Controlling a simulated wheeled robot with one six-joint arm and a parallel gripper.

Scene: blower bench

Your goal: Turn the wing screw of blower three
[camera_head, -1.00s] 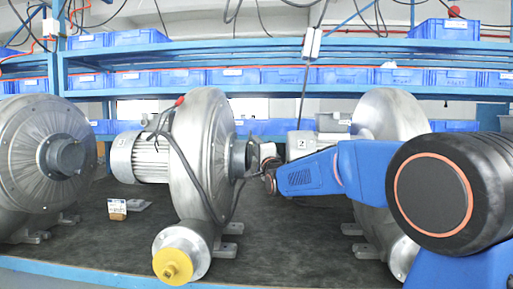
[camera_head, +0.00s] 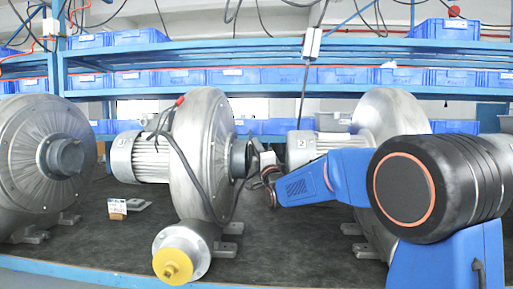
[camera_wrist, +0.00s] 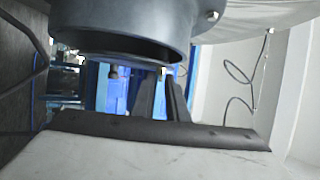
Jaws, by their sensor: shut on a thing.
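The middle blower (camera_head: 200,150) has a round metal housing, with its ribbed motor (camera_head: 150,158) on the left and a dark collar (camera_head: 238,158) on the right. The tag on its motor is too small to read surely. My gripper (camera_head: 253,166) is at that collar, partly hidden by my own wrist. In the wrist view the dark collar (camera_wrist: 125,30) fills the top. My two dark fingers (camera_wrist: 162,82) reach up to its lower rim, shut on the small wing screw (camera_wrist: 163,71) there. Little of the screw shows between the fingertips.
Another blower (camera_head: 45,150) stands at the left, and one (camera_head: 390,115) at the right behind my arm; the motor beside it is tagged 2. A dark cable (camera_head: 183,155) hangs over the middle blower. A small brown box (camera_head: 117,207) lies on the bench (camera_head: 110,240).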

